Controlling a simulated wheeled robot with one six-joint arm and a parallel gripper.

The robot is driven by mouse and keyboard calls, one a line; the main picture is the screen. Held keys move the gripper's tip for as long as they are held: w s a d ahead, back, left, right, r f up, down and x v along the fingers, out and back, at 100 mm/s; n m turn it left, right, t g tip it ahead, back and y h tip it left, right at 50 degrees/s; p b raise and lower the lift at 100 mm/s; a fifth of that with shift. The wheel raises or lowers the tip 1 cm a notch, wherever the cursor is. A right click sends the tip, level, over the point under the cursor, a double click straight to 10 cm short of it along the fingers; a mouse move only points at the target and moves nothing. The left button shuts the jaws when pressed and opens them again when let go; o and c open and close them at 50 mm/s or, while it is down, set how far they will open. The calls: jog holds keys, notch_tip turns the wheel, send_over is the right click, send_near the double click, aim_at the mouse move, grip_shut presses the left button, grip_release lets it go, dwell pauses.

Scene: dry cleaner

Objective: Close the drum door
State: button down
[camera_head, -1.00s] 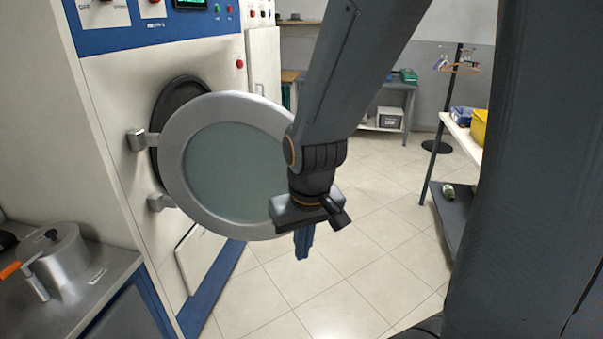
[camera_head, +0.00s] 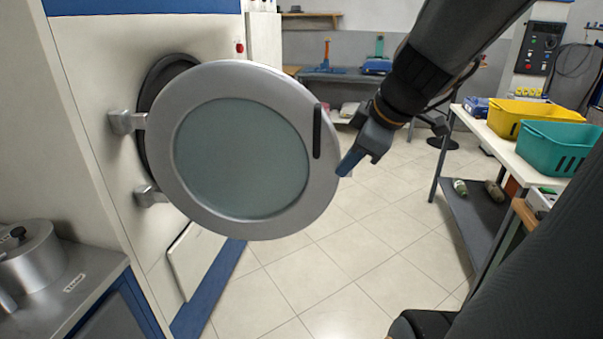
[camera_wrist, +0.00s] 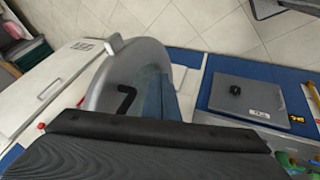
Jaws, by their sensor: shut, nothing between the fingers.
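The drum door (camera_head: 245,150) is a round grey-rimmed door with a glass pane, hinged on its left side to the white machine (camera_head: 90,100). It stands open, swung out from the dark drum opening (camera_head: 160,85). A dark vertical handle (camera_head: 317,131) sits near its right rim. My gripper (camera_head: 347,165) is shut and empty, its blue fingers at the door's right edge; whether they touch the rim I cannot tell. In the wrist view the door rim (camera_wrist: 100,83) and the handle (camera_wrist: 125,101) lie left of my gripper's fingers (camera_wrist: 160,92).
A steel counter with a metal pot (camera_head: 30,255) stands at the lower left. At the right, a white table (camera_head: 480,130) holds a yellow basket (camera_head: 535,112) and a teal basket (camera_head: 555,148). The tiled floor (camera_head: 350,270) between is clear.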

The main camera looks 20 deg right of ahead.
aim_at(333, 170)
jog(key=shift+n+t, duration=0.5)
jog(key=shift+n, duration=0.3)
jog(key=w+f, duration=0.2)
jog(key=w, duration=0.1)
jog(key=w+d+f, duration=0.1)
jog(key=w+f, duration=0.1)
jog(key=w, duration=0.1)
jog(key=w+d+f+b, duration=0.1)
jog(key=w+f, duration=0.1)
jog(key=w, duration=0.1)
jog(key=shift+f, duration=0.2)
jog(key=shift+w+d, duration=0.25)
jog(key=shift+w, duration=0.2)
jog(key=shift+w, duration=0.1)
